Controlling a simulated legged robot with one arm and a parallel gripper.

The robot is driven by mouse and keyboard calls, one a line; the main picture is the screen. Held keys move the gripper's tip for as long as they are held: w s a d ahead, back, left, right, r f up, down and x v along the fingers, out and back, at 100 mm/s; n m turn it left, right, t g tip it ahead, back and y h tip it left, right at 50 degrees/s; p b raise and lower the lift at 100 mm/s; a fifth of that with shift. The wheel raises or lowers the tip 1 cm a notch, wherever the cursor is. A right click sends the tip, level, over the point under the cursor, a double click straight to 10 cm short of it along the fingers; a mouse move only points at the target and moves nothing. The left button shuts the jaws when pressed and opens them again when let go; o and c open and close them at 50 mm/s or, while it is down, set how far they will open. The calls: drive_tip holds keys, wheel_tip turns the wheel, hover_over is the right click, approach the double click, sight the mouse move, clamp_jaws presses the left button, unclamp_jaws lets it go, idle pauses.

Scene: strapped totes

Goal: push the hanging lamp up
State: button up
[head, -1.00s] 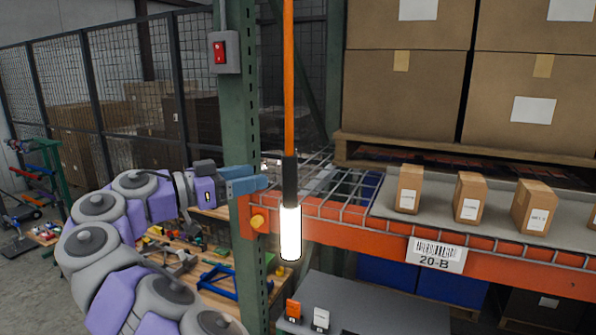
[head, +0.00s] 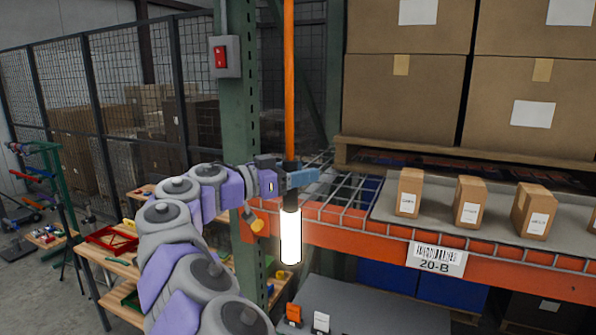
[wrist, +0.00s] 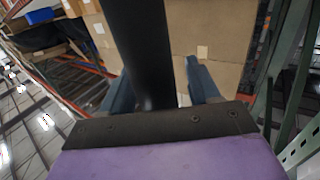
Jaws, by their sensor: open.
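The hanging lamp (head: 290,236) is a glowing white tube with a black handle, hanging upright on an orange cord (head: 289,80) in front of the orange shelf beam. My gripper (head: 302,178) is at the black handle, just above the lit tube. In the wrist view the dark handle (wrist: 143,50) runs between the two blue fingers of my gripper (wrist: 165,88). The fingers are apart, one on each side of it. Whether either finger touches the handle cannot be told. The lit tube does not show in the wrist view.
A green post (head: 236,120) with a red switch box (head: 224,57) stands left of the cord. The orange beam (head: 375,240) and wire deck lie behind the lamp. Small cartons (head: 409,192) stand on the shelf to the right. A grey surface (head: 365,312) is below.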

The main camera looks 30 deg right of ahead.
drive_tip(key=shift+a, duration=0.15)
drive_tip(key=shift+c, duration=0.6)
clamp_jaws()
